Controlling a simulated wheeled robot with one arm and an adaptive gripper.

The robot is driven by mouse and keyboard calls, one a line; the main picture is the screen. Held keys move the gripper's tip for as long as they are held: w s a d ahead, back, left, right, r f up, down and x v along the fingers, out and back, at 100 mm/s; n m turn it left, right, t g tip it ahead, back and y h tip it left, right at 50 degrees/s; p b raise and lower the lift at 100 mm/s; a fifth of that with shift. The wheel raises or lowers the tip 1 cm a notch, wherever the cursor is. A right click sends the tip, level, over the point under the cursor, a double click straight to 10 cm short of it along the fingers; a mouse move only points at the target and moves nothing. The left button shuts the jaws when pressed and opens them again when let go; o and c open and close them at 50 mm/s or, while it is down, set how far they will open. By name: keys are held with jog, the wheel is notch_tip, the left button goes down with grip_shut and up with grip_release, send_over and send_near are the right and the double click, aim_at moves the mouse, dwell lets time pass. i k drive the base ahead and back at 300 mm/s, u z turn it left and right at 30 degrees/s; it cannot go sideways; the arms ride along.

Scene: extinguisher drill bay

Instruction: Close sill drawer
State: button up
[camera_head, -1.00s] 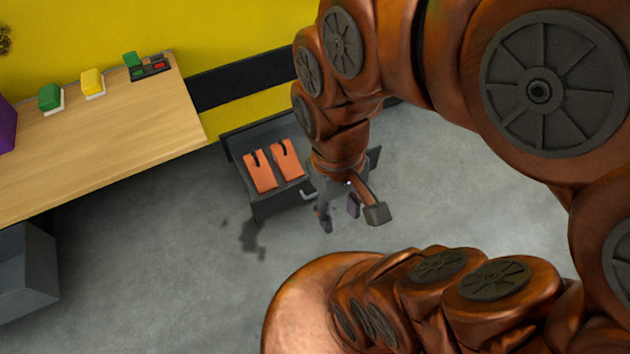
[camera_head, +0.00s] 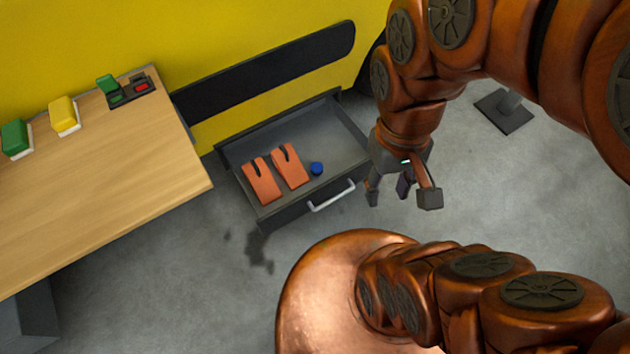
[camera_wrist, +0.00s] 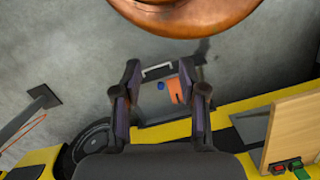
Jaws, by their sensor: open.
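The sill drawer (camera_head: 336,140) stands pulled out from the low yellow wall in the head view, with a pale bar handle (camera_head: 332,195) on its dark front. Two orange glove-like pieces (camera_head: 262,182) and a small blue round thing (camera_head: 316,168) lie in it. My gripper (camera_head: 388,198) is open and empty, to the right of the drawer's front and apart from the handle. In the wrist view the drawer's handle (camera_wrist: 157,69) and the blue thing (camera_wrist: 161,86) show between the spread fingers of my gripper (camera_wrist: 162,95).
A wooden table (camera_head: 110,185) stands left of the drawer, bearing green and yellow blocks (camera_head: 64,115) and a switch box (camera_head: 128,90). A dark base plate with a post (camera_head: 504,110) stands on the floor at right. The grey floor before the drawer is mostly clear.

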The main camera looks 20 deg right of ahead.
aim_at(322, 131)
jog(key=u, duration=0.05)
jog(key=i, duration=0.1)
jog(key=z, duration=0.45)
jog(key=k, duration=1.1)
jog(key=u, duration=0.3)
jog(key=i, duration=0.55)
jog(key=u, duration=0.1)
